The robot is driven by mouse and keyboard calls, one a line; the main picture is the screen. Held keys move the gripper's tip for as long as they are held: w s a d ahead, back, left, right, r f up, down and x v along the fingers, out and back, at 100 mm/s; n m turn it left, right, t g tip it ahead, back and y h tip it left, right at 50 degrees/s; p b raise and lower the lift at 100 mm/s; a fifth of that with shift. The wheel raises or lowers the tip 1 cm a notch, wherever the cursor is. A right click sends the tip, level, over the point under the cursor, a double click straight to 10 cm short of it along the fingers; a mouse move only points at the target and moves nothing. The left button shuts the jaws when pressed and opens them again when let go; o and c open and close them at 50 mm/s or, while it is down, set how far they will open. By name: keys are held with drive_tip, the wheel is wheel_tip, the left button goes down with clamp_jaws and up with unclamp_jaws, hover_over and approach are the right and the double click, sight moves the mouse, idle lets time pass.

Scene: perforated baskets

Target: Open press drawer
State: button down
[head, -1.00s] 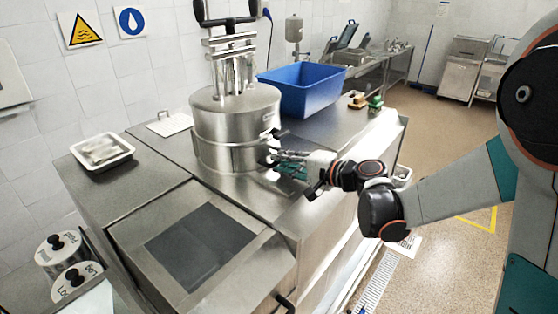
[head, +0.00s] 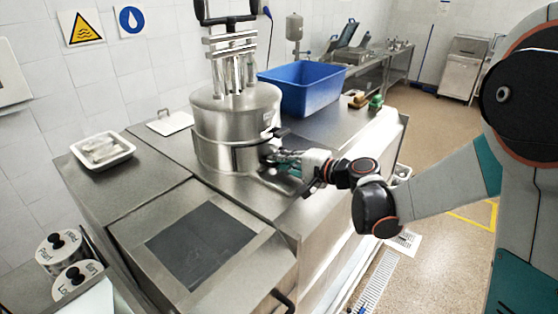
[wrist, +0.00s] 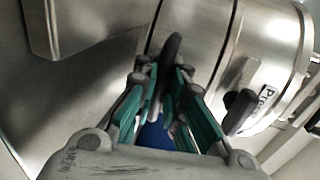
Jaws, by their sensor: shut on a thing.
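The press is a steel cylinder (head: 237,120) standing on the steel counter, with a column and black handles on top. In the wrist view its curved wall (wrist: 262,62) fills the upper right, with a "Pre..." label and a black knob (wrist: 240,108) on it. My gripper (head: 278,160) is at the lower right side of the cylinder. In the wrist view my gripper (wrist: 165,85) has its green-padded fingers closed around a dark upright handle (wrist: 171,52) by the seam of the cylinder. The handle's lower part is hidden between the fingers.
A blue bin (head: 302,90) stands behind the press. A white tray (head: 102,152) and a white board (head: 170,123) lie on the counter at left. A steel box with a dark panel (head: 200,245) is in front. Small green and brown items (head: 375,102) sit at the counter's right end.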

drive_tip(key=f+b+v, duration=0.1)
drive_tip(key=f+v, duration=0.1)
drive_tip(key=v, duration=1)
drive_tip(key=d+f+b+v, duration=0.1)
drive_tip(key=f+b+v, duration=0.1)
drive_tip(key=v, duration=1.1)
drive_tip(key=shift+s+f, duration=0.25)
drive_tip(key=shift+f, duration=0.5)
drive_tip(key=shift+s, duration=0.1)
drive_tip(key=c, duration=1.9)
unclamp_jaws()
drive_tip(key=shift+d, duration=0.15)
drive_tip(key=shift+c, duration=0.2)
drive_tip(key=v, duration=1.2)
drive_tip(key=shift+s+d, duration=0.15)
drive_tip(key=shift+b, duration=0.3)
